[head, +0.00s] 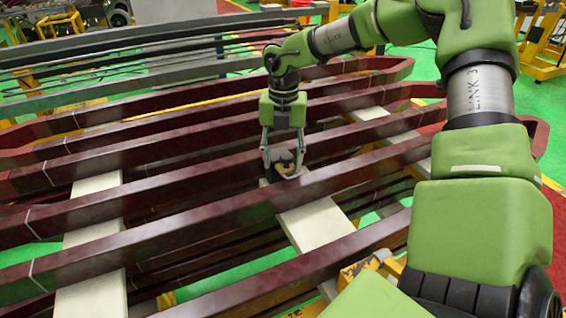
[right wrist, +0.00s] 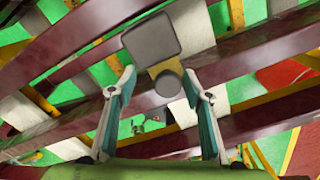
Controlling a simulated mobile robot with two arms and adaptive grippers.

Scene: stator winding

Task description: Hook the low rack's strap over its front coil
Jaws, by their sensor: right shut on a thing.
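My right gripper (head: 284,163) points down among the dark red coils, shut on a small tan and grey piece, seemingly the strap (head: 288,168). In the right wrist view the strap (right wrist: 165,68) is a tan band between a grey block (right wrist: 152,42) and a round grey end (right wrist: 168,84), between the fingertips. The nearest coil (head: 330,262) crosses the front of the low rack; another coil (head: 215,213) passes just in front of the gripper. The strap's lower part is hidden behind that coil. My left gripper is out of view.
Pale crossbars (head: 318,224) run under the coils, with another at the left (head: 90,270). More red coils lie close behind the gripper, and grey bars (head: 130,55) stand farther back. The gaps between coils are narrow.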

